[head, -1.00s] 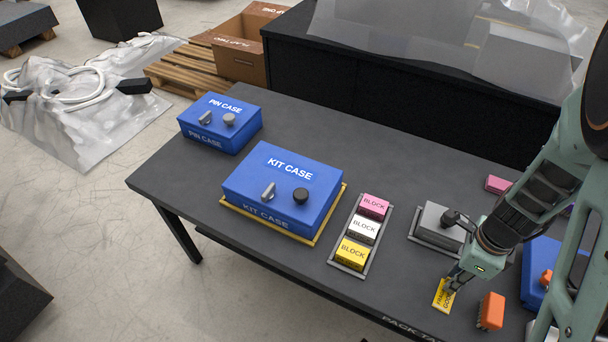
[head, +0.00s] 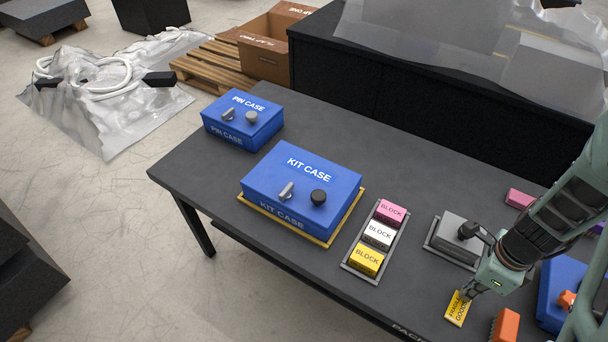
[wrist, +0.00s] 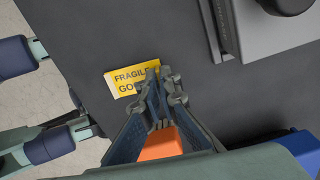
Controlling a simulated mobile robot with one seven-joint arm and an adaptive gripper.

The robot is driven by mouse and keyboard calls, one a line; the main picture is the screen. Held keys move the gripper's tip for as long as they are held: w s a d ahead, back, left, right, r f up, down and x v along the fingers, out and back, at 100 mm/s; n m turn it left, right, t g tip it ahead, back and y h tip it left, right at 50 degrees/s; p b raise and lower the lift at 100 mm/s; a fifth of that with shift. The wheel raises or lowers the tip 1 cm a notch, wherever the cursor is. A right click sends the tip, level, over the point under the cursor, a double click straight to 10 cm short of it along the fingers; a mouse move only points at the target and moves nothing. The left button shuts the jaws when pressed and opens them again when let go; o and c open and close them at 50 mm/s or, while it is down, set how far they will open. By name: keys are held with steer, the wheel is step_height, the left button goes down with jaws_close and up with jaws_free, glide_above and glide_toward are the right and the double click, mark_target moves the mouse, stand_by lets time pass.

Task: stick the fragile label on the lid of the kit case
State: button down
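The fragile label (head: 457,308) is a small yellow card with dark print, near the front edge of the dark table. It also shows in the wrist view (wrist: 130,78), its right part hidden by my fingers. My gripper (wrist: 165,80) points down at the label's right end, fingertips drawn close together on it; the exact contact is hidden. In the head view my gripper (head: 466,294) is at the label's upper right. The kit case (head: 309,185) is a shut blue box with a lettered lid, a grey latch and a black knob. It sits on a yellow-edged base left of my gripper.
A blue pin case (head: 243,120) stands behind the kit case. A tray (head: 352,268) with pink, white and yellow blocks lies between kit case and label. A grey box (head: 455,238) with a black knob and an orange block (head: 506,325) are close to my gripper. The lid is clear beside its fittings.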

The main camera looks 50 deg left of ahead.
steer(key=shift+w+a+r+p, duration=0.1)
steer(key=shift+w+r+p, duration=0.15)
steer(key=shift+r+p, duration=0.65)
steer(key=shift+w+r+p, duration=0.2)
steer(key=shift+r+p, duration=0.55)
steer(key=shift+p, duration=0.15)
stand_by(0.4)
step_height(320, 180, up, 5)
steer(key=p, duration=0.5)
stand_by(0.4)
